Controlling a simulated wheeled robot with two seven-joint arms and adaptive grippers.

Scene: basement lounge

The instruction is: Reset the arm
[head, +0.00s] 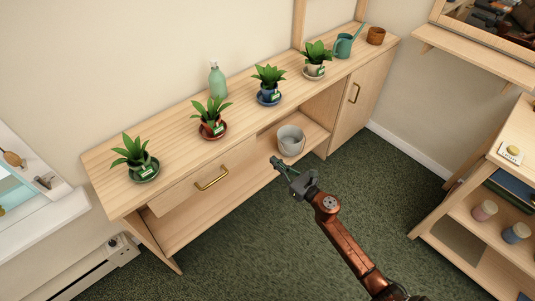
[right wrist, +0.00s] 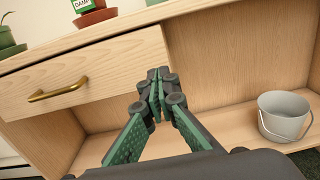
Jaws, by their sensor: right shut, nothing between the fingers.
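My right arm reaches in from the bottom right of the head view. Its gripper (head: 277,163) is shut and empty, in the air in front of the wooden cabinet (head: 180,129). In the right wrist view the green-padded fingers (right wrist: 156,95) meet at their tips in front of the open shelf, to the right of the drawer (right wrist: 90,75). The drawer has a brass handle (right wrist: 57,90). My left gripper does not show in either view.
A grey bucket (head: 290,141) stands on the lower shelf close to my gripper. Several potted plants, a green bottle (head: 217,80) and a teal watering can (head: 344,46) stand on the cabinet top. A shelf unit (head: 470,205) is at the right. Green carpet (head: 390,180) lies clear between.

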